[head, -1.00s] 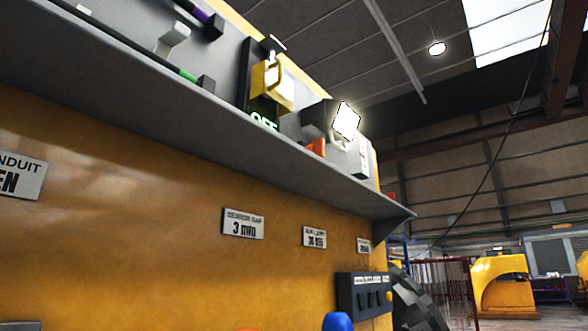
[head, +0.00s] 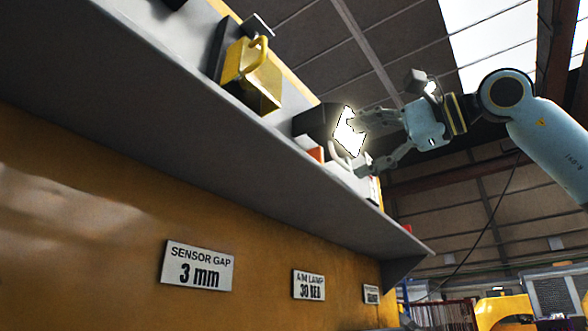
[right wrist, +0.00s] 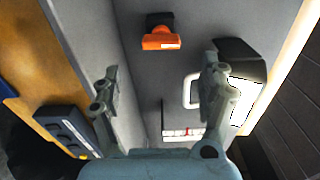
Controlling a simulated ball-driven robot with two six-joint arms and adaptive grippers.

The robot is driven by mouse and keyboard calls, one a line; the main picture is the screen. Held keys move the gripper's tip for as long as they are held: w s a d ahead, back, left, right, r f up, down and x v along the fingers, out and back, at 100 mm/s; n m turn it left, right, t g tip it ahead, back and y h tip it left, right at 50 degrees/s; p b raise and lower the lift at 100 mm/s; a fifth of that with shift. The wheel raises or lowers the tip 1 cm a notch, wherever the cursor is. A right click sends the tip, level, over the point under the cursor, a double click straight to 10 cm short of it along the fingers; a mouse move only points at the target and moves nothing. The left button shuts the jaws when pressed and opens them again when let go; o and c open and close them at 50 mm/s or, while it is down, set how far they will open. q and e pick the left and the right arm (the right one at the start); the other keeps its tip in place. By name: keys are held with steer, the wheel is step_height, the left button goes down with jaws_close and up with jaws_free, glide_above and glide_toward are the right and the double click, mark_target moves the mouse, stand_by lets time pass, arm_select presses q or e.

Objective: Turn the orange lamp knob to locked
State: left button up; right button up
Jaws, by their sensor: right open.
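In the head view only a small orange part (head: 316,154) shows below the lamp. The lamp (head: 349,132) has a dark housing and a bright white face; it is at the right in the right wrist view (right wrist: 240,62). My right gripper (head: 366,140) is open and empty in front of the lamp. In the right wrist view its fingers (right wrist: 160,72) are spread, with the knob beyond and between them, apart from both. My left gripper is out of view.
A grey shelf (head: 200,125) runs below the fittings. A yellow padlock-like block (head: 252,77) is left of the lamp. A light handle (right wrist: 189,90) lies close to the right finger. Plates reading sensor gap (head: 198,266) and aim lamp (head: 308,285) are on the orange wall.

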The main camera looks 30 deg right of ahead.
mark_target(322, 157)
steer(key=w+p, duration=0.1)
steer(key=w+a+p, duration=0.1)
steer(key=w+a+r+p, duration=0.1)
steer(key=shift+w, duration=0.2)
steer(key=p+x, duration=0.1)
steer(key=x, duration=0.1)
steer(key=p+x, duration=0.1)
steer(key=x, duration=0.1)
steer(key=shift+w+d+f+p, duration=0.1)
steer(key=shift+w+f+p, duration=0.15)
steer(key=shift+p, duration=0.1)
steer(key=shift+w+a+p, duration=0.25)
steer(key=shift+w+p, duration=0.05)
steer(key=shift+w, duration=0.15)
steer(key=shift+w+f, duration=0.2)
steer(key=c, duration=1.2)
